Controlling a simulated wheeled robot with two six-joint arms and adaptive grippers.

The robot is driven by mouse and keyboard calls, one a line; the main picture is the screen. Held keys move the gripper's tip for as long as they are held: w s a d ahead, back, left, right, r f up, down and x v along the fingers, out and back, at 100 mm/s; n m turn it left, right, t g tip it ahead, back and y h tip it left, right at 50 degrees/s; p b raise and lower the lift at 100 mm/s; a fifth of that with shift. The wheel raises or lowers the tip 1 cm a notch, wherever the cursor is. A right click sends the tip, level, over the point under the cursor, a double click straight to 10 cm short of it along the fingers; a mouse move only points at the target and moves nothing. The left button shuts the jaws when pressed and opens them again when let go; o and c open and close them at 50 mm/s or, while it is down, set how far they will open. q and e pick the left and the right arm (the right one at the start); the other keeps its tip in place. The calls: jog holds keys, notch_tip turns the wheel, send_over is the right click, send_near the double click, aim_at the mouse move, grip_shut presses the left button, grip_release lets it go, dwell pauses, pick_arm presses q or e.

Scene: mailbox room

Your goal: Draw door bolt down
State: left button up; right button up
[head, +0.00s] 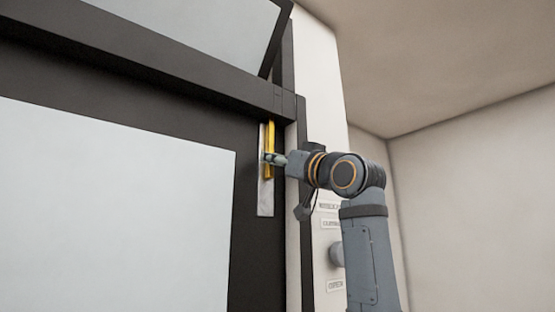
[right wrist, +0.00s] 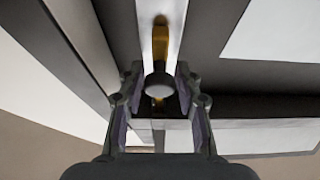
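The door bolt is a yellow bar (head: 270,137) on a pale upright plate (head: 265,203) near the right edge of the dark door. In the right wrist view the yellow bar (right wrist: 162,42) runs along the plate and a round grey knob (right wrist: 159,87) stands out from it. My right gripper (head: 270,158) is at the bolt. In the right wrist view its fingers (right wrist: 158,90) are open, one on each side of the knob, with a small gap visible on both sides. My left gripper is not in view.
The dark door (head: 254,262) has large pale panels (head: 110,210) and a tilted pane above. A white wall strip (head: 325,120) with small labels and a round grey fitting (head: 337,253) stands right of the frame, partly behind my arm. Bare walls lie further right.

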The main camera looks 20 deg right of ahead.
aim_at(271, 178)
grip_shut()
notch_tip(271, 178, down, 5)
jog(key=b, duration=0.4)
jog(key=shift+w+f+b, duration=0.1)
jog(key=shift+f+b, duration=0.05)
jog(key=shift+b, duration=0.15)
jog(key=shift+w+a, duration=0.1)
jog(key=shift+w, duration=0.1)
jog(key=shift+o, duration=2.2)
grip_release()
jog(key=shift+s, duration=0.2)
jog(key=shift+s+r, duration=0.15)
jog(key=shift+r, duration=0.05)
